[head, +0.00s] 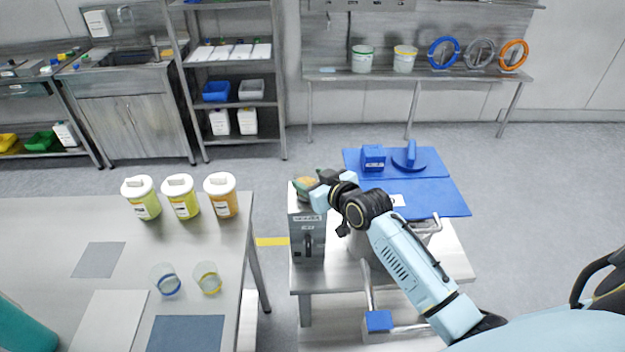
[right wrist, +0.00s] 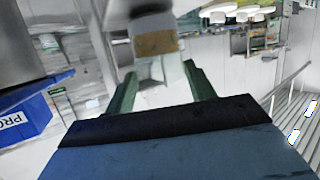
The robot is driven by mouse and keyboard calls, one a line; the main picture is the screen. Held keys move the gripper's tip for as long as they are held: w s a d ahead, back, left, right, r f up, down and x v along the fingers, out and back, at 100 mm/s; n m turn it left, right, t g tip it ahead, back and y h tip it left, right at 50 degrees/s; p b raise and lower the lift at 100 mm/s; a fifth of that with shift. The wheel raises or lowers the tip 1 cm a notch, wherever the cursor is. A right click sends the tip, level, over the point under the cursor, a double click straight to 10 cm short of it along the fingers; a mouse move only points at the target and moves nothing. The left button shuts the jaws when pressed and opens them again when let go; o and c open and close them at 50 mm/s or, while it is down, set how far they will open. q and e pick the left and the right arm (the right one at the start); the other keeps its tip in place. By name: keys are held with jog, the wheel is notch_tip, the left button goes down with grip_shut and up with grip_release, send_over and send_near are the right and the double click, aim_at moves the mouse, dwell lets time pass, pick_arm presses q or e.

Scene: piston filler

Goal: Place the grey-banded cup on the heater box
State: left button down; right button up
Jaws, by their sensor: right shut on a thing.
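The heater box (head: 307,238) is a dark grey upright box on the left end of the small steel table. My right gripper (head: 307,187) is at its top, shut on a cup that is mostly hidden in the head view. In the right wrist view, the clear cup (right wrist: 152,68) sits between the green fingers (right wrist: 162,88), with a brownish patch and a paler part above it. Its grey band is not clear. I cannot tell whether the cup touches the box top. My left gripper is not in view.
Two clear cups, blue-banded (head: 167,282) and yellow-banded (head: 208,280), stand on the left table (head: 40,228). Several lidded jars (head: 181,200) stand at its back. Blue mats (head: 432,200) with blue blocks lie right of the box. A blue-topped pedal (head: 379,321) is in front.

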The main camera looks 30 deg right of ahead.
jog(key=o, duration=1)
jog(key=shift+f, duration=0.1)
jog(key=shift+r, duration=0.2)
jog(key=v, duration=1.2)
jog(key=shift+f, duration=0.1)
